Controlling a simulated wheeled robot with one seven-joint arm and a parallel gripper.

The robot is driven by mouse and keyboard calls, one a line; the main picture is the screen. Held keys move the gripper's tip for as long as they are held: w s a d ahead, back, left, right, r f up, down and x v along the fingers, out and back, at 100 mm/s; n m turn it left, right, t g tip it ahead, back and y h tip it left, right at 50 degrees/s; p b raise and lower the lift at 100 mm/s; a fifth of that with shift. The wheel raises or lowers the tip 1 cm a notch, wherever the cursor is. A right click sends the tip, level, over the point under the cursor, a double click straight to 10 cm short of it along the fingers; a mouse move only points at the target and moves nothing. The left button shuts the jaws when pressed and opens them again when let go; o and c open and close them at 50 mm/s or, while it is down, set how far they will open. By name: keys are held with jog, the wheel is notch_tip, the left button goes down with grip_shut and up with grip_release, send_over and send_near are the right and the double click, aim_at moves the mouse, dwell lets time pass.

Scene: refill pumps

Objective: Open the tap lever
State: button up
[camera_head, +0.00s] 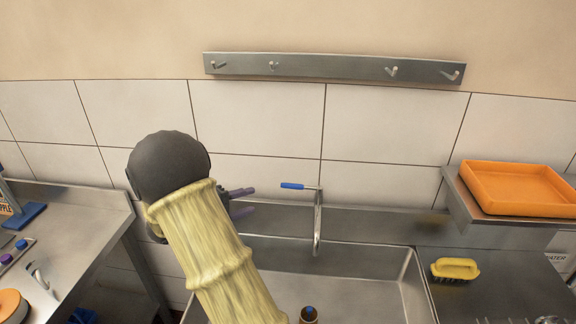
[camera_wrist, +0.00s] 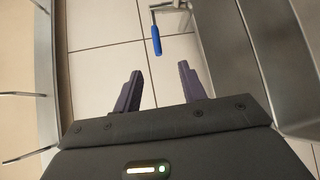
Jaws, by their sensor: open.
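The tap lever (camera_head: 298,187) has a blue handle and sits on top of a curved metal tap (camera_head: 318,220) behind the sink. It points left in the head view. My arm hides part of the sink's left side in the head view.
A steel hook rail (camera_head: 330,68) runs along the wall above. An orange tray (camera_head: 515,188) stands on a raised shelf at right, with a yellow brush (camera_head: 455,268) below. A small brown container (camera_head: 309,315) is in the sink (camera_head: 370,280). A steel counter (camera_head: 75,240) is at left.

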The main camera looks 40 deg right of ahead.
aim_at(296, 184)
jog(key=p+x, duration=0.2)
jog(key=x, duration=0.4)
jog(key=p+x, duration=0.1)
jog(key=x, duration=0.4)
jog(key=r+p+x, duration=0.1)
jog(key=p+x, duration=0.1)
jog(key=x, duration=0.4)
jog(key=shift+d+f+p, duration=0.1)
jog(key=shift+d+p, duration=0.2)
jog(key=shift+d, duration=0.05)
grip_shut()
